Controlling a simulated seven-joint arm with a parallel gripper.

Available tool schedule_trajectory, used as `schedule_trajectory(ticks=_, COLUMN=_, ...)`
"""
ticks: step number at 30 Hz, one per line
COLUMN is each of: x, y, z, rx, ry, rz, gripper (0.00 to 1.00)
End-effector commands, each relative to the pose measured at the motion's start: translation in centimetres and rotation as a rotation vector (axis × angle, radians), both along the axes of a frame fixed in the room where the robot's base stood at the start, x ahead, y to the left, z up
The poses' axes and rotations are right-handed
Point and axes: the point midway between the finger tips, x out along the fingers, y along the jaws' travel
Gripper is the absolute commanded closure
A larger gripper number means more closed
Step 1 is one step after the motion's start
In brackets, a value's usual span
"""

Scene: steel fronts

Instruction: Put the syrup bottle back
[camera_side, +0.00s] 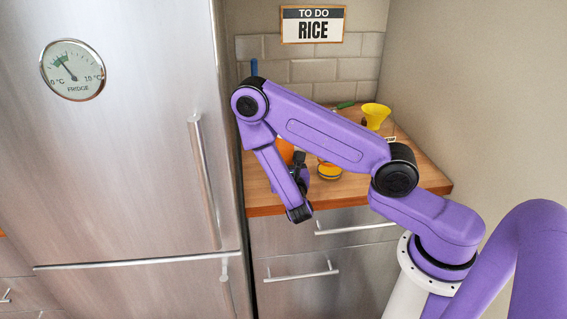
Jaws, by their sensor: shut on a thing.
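My gripper (299,163) is the dark part beside my lower purple link, over the left part of the wooden counter (429,178). It is shut on an orange thing (285,150), which I take to be the syrup bottle. My arm hides most of this thing, so its shape, its tilt and whether it touches the counter cannot be told.
A yellow-orange round container (328,171) stands just right of my gripper. A yellow funnel-like thing (375,115) and a green item (345,105) are farther back. A blue item (254,67) shows behind my arm. The steel fridge (130,150) closes off the left; drawers (320,265) lie below.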

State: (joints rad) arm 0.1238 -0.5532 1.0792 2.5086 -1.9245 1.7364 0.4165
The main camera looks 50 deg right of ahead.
Motion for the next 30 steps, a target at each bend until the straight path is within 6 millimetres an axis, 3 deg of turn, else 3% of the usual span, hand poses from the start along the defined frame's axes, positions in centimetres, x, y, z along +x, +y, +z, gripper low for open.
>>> schedule_trajectory(ticks=16, x=-0.01, y=-0.01, z=-0.88, rx=-0.001, ry=-0.001, rz=0.0, gripper=0.49)
schedule_trajectory(ticks=17, x=-0.01, y=-0.02, z=-0.95, rx=0.0, ry=0.0, rz=0.0, gripper=0.3)
schedule_trajectory(ticks=19, x=-0.01, y=-0.02, z=-0.91, rx=0.0, ry=0.0, rz=-0.001, gripper=0.07)
schedule_trajectory(ticks=30, x=-0.01, y=0.0, z=-0.67, rx=0.0, ry=-0.001, rz=0.0, gripper=0.07)
